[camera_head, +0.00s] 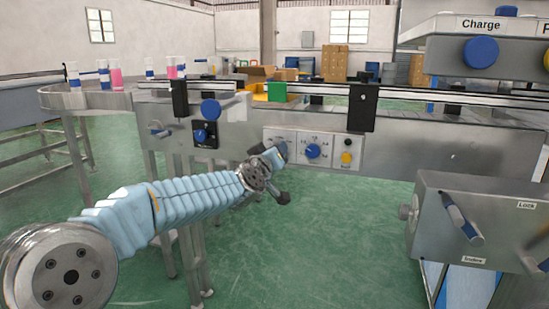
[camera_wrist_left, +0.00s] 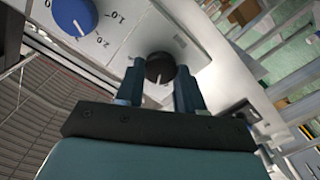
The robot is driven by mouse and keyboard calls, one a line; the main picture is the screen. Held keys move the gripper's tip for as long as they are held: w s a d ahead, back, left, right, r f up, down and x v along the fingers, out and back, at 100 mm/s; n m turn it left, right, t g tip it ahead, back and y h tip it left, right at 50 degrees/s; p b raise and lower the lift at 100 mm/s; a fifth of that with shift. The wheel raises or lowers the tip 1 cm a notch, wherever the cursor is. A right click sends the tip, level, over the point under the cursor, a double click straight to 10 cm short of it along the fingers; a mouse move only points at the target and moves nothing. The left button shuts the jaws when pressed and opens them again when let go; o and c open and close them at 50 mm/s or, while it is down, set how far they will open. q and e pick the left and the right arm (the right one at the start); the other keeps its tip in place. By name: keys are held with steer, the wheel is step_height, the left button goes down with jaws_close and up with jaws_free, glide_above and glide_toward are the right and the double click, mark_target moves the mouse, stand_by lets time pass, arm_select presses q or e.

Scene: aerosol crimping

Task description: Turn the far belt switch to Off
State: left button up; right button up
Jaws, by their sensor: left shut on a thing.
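A black rotary knob (camera_wrist_left: 160,66) with a white pointer line sits on a light panel in the left wrist view. The fingers of my left gripper (camera_wrist_left: 159,84) are on either side of this knob, shut on it. In the head view my left gripper (camera_head: 274,156) is at the left part of the grey control panel (camera_head: 328,160) on the conveyor's front and hides the knob there. I cannot read the knob's label or its Off mark. My right gripper is not in view.
A blue dial (camera_head: 313,151) with numbers is just right of the left gripper. A yellow button (camera_head: 347,158) is farther right. A black plate with a blue switch (camera_head: 200,135) is to the left. A grey lever box (camera_head: 480,225) stands at front right.

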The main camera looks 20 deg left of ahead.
arm_select(q)
steer(key=n+b, duration=0.1)
steer(key=n, duration=0.2)
steer(key=shift+n, duration=0.4)
stand_by(0.4)
steer(key=o, duration=1)
steer(key=shift+o, duration=0.2)
steer(key=s, duration=1.4)
steer(key=shift+a, duration=0.3)
steer(key=shift+w, duration=0.1)
